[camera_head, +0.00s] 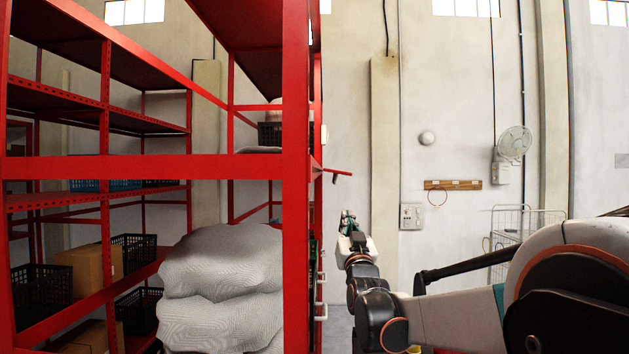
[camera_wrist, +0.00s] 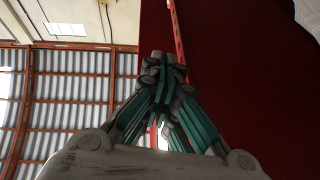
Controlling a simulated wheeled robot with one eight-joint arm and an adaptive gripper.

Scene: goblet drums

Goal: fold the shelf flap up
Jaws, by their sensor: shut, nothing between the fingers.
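In the head view a thin red flap (camera_head: 337,172) juts out to the right from the side of the red shelf, seen nearly edge-on. Its outer end has a darker piece hanging just below it. My gripper (camera_head: 347,215) points upward below the flap and slightly to its right, apart from it in the picture. In the wrist view my gripper (camera_wrist: 164,66) has its fingertips together with nothing between them. A wide dark red surface fills the right side of that view behind the fingers; I cannot tell whether it is the flap.
The red shelf frame (camera_head: 296,180) stands close on the left. White sacks (camera_head: 222,285), black crates (camera_head: 40,290) and cardboard boxes (camera_head: 88,268) sit on the racks. A wire cart (camera_head: 520,225) and a wall fan (camera_head: 514,143) are at the back right.

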